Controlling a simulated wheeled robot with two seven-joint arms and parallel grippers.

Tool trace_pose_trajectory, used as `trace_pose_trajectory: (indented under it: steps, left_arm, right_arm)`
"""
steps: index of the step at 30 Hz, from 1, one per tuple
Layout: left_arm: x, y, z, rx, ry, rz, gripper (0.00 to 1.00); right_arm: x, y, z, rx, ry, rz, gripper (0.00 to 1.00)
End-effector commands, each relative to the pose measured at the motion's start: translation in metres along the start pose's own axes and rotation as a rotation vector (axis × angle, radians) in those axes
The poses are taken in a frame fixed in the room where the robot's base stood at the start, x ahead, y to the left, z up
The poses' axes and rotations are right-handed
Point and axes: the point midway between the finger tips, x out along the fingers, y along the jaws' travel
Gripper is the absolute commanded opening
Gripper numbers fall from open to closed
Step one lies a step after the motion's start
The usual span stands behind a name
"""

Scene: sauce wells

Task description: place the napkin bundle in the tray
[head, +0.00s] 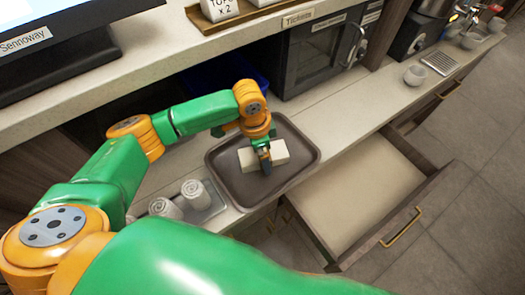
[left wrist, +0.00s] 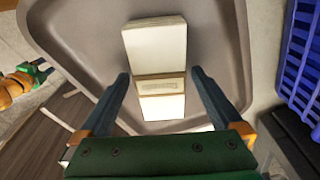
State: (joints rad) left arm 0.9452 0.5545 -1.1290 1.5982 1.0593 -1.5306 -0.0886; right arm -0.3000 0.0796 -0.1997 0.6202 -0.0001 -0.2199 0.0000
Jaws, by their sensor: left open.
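The napkin bundle (head: 280,151) is a white oblong block with a beige band around it. It lies in the brown-grey tray (head: 228,184), apart from the tray's walls. In the left wrist view the bundle (left wrist: 155,45) shows its banded middle between my fingers, over the tray floor (left wrist: 90,50). My left gripper (head: 264,162) is over the bundle, open, with one finger (left wrist: 160,75) on each side and a gap to it. In the head view the gripper hides the bundle's middle. A small green and orange part of my right arm shows at the left wrist view's left edge; its jaws are unclear.
Rolled white towels (head: 194,193) stand on a small tray left of the brown tray. An open drawer (head: 350,200) juts out at the right. A blue crate (left wrist: 300,60) stands beside the tray.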

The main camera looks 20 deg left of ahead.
Motion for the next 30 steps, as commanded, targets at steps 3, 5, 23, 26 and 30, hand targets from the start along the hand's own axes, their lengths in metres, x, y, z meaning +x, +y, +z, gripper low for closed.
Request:
trace_pose_trajectory:
  steps: [3, 5, 23, 26, 30]
  left_arm:
    - [-0.025, 0.000, -0.001, -0.001, -0.001, 0.001, 1.00]
    - [-0.040, 0.000, -0.001, -0.001, -0.001, 0.000, 1.00]
    - [-0.120, 0.000, 0.000, -0.001, -0.001, 0.001, 1.00]
    - [-0.120, 0.000, 0.000, -0.001, -0.001, 0.001, 1.00]
    - [-0.120, 0.000, 0.000, -0.001, 0.000, 0.001, 1.00]
  right_arm:
    - [-0.028, 0.000, -0.003, 0.000, 0.000, 0.000, 0.50]
    - [-0.046, 0.001, -0.004, 0.000, 0.000, 0.000, 0.50]
    - [-0.070, 0.001, -0.006, 0.000, 0.000, -0.001, 0.50]
    - [-0.070, 0.001, -0.006, 0.000, 0.000, -0.001, 0.50]
    - [-0.070, 0.001, -0.006, 0.000, 0.000, -0.001, 0.50]
